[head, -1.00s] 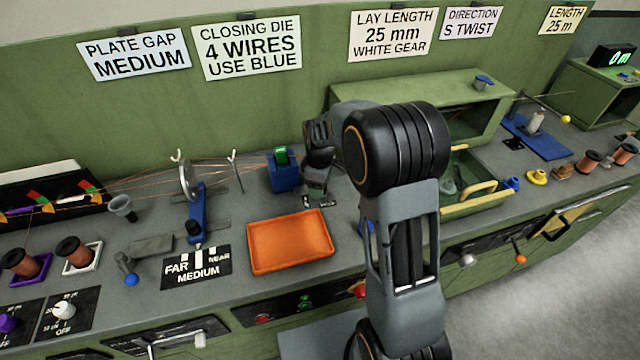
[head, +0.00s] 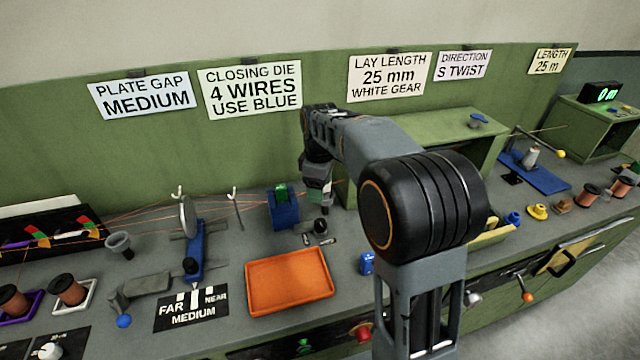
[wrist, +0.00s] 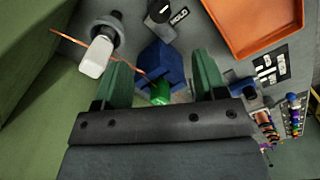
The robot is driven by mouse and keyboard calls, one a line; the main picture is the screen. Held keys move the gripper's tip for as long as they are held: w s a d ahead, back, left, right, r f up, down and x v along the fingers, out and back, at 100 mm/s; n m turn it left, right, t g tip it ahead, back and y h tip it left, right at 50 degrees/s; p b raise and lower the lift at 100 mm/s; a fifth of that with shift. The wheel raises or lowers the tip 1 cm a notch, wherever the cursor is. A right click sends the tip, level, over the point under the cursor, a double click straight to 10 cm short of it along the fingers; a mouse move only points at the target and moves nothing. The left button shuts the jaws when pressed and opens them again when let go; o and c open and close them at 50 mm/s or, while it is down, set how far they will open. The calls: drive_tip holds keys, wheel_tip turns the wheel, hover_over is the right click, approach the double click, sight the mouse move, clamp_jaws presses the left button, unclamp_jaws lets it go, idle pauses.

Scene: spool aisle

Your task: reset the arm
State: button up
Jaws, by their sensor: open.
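My gripper (head: 318,192) hangs from my raised, bent arm above the bench, just right of the blue die block in the head view. In the wrist view my gripper (wrist: 162,62) has its two green fingers spread wide with nothing held between them. The blue block (head: 284,210) with a green insert stands on the bench. In the wrist view the blue block (wrist: 160,65) and its green insert (wrist: 160,92) lie below and between the fingers, apart from them. My upper arm covers part of the bench on the right.
An orange tray (head: 288,282) lies in front of the blue block. A black knob (head: 320,227) stands beside the block. Thin copper wires run from the left toward the block. A green panel with signs rises behind. A green cabinet (head: 440,130) stands at the right.

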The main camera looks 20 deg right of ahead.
drive_tip(key=shift+r, duration=0.3)
idle(0.4)
